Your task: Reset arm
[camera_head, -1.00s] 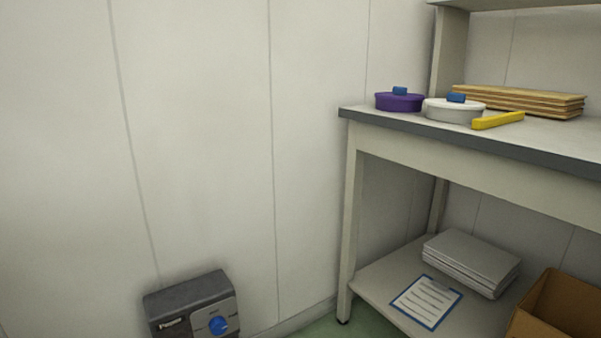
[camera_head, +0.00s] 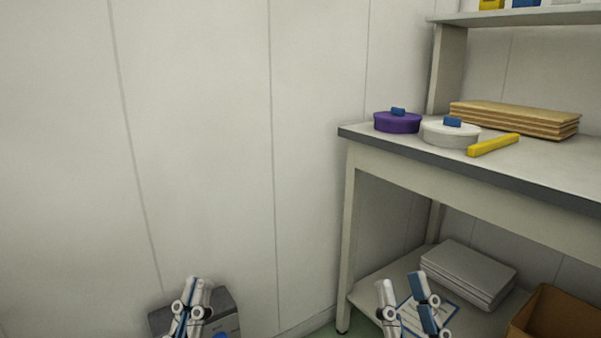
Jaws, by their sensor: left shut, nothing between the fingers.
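My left gripper (camera_head: 193,284) shows at the bottom edge, left of the middle. Its fingers point up and are close together, with nothing seen between them. It is in front of a dark grey box with a blue knob. My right gripper (camera_head: 402,284) shows at the bottom edge, right of the middle. Its two fingers stand apart with a gap between them, and it is empty. It overlaps the view of the bench's lower shelf. Both arms below the grippers are out of the frame.
A bench (camera_head: 400,150) at the right bears a purple lidded pot (camera_head: 397,124), a white lidded pot (camera_head: 449,136), a yellow bar (camera_head: 493,145) and stacked boards (camera_head: 515,118). Its lower shelf holds a grey stack (camera_head: 468,272) and a cardboard box (camera_head: 556,318). A grey box (camera_head: 221,303) stands by the bare wall.

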